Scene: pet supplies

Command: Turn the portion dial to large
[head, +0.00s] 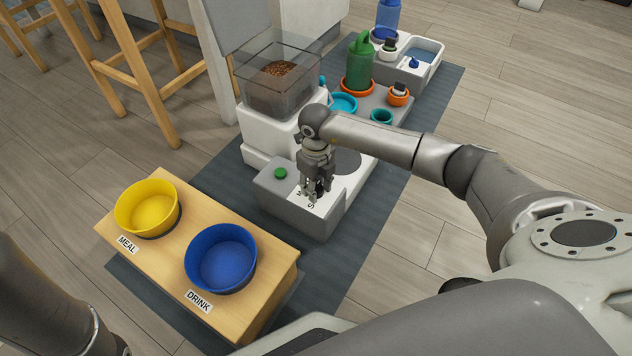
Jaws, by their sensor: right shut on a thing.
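The feeder has a clear hopper (262,95) with brown kibble and a white body (265,128). A low grey control box (283,211) in front of it carries a green button (280,173) and a white panel with letters, of which an S and part of an M show. My right gripper (317,190) reaches down onto this panel and is shut on the dark portion dial. The fingers hide most of the dial, so I cannot tell its setting. My left arm shows at the lower left edge, but its gripper is out of view.
A wooden stand (262,300) holds a yellow bowl (150,208) marked MEAL and a blue bowl (221,258) marked DRINK. Behind my right forearm are a green watering can (360,65) and several small pots. Wooden stools stand at the upper left.

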